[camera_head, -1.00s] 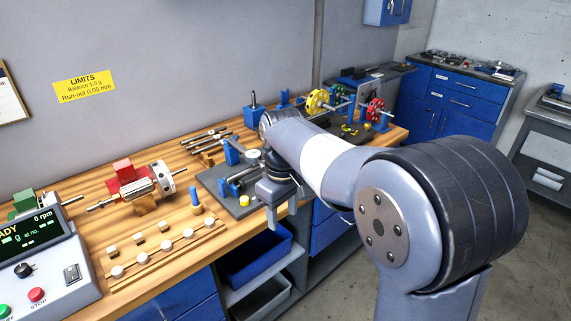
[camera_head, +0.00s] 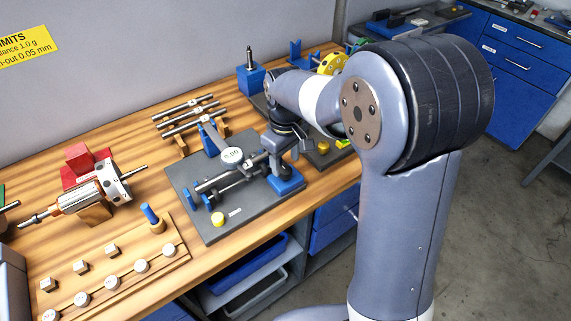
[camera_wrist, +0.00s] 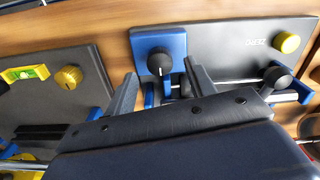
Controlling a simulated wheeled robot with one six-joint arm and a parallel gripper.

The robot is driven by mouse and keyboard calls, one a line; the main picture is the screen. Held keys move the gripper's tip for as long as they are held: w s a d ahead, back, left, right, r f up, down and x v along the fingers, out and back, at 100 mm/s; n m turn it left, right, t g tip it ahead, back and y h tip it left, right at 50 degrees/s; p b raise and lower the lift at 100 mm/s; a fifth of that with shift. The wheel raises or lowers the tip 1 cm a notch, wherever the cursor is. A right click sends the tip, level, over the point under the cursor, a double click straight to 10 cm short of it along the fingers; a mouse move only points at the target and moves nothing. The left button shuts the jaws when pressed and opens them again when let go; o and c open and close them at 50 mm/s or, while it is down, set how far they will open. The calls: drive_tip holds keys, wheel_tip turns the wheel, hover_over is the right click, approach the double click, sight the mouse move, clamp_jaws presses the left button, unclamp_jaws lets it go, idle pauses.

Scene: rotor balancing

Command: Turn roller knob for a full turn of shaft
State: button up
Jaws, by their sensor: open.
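The black roller knob (camera_wrist: 160,61) with a white line stands on a blue block (camera_wrist: 172,43). In the head view the blue block (camera_head: 289,186) is at the right end of the grey run-out plate (camera_head: 208,229); the knob is not clear there. A steel shaft (camera_head: 215,181) lies across the plate beneath a dial gauge (camera_head: 232,155) reading 0.00. My gripper (camera_wrist: 161,86) is open, with one finger on each side just short of the knob in the wrist picture. It appears apart from the knob. In the head view my gripper (camera_head: 292,150) is above the block.
A yellow knob (camera_wrist: 285,43) marked ZERO is on the same plate; it also shows in the head view (camera_head: 218,219). Another plate with a yellow knob (camera_wrist: 68,77) and a level (camera_wrist: 25,73) lies to the left in the wrist view. Several spare shafts (camera_head: 187,117) rest behind.

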sight(286, 173)
drive_tip(key=shift+f, duration=1.3)
drive_tip(key=shift+c, duration=0.4)
drive_tip(key=c, duration=0.9)
